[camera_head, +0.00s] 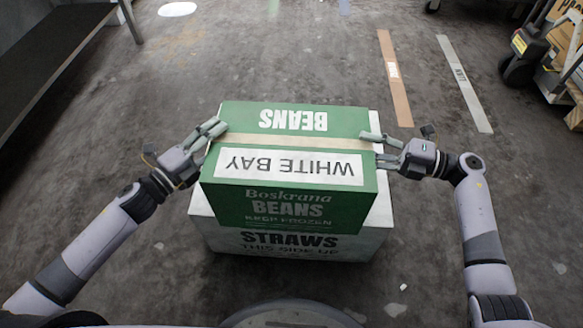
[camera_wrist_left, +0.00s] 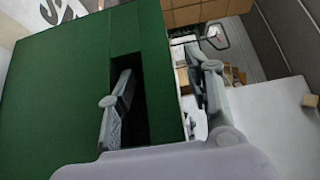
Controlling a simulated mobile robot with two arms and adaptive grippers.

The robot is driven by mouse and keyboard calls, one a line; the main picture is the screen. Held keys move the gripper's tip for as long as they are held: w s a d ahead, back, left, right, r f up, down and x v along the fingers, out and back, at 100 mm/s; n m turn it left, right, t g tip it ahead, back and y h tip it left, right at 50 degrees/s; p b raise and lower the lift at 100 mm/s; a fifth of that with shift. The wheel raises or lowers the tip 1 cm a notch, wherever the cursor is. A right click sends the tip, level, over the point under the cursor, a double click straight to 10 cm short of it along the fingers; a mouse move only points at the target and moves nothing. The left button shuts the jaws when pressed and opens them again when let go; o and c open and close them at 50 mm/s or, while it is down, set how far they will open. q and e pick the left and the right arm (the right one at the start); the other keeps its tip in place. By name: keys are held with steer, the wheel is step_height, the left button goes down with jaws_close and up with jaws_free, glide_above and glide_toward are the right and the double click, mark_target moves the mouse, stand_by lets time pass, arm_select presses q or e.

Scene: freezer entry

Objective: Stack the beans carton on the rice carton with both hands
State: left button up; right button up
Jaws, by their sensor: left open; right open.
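The green beans carton (camera_head: 290,205) rests on a larger white carton (camera_head: 225,238) whose front reads "STRAWS". No carton marked rice shows. The beans carton sits slightly turned, with the white carton's top showing around it. My left gripper (camera_head: 212,130) is open at the beans carton's left side. In the left wrist view the green side (camera_wrist_left: 60,90) has a dark slot, and one finger of the left gripper (camera_wrist_left: 155,95) lies at this slot while the other stands apart outside. My right gripper (camera_head: 376,147) is open at the right side; whether it touches is unclear.
A dark shelf or table (camera_head: 50,60) stands at the upper left. A cart with brown boxes (camera_head: 560,45) stands at the upper right. A brown strip (camera_head: 394,80) and a pale strip (camera_head: 464,85) mark the floor. The floor around the cartons is mostly clear.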

arm_select(q)
jaws_close()
arm_select(e)
jaws_close()
stand_by(0.8)
arm_select(q)
steer(key=shift+r, duration=0.3)
arm_select(e)
steer(key=shift+r, duration=0.25)
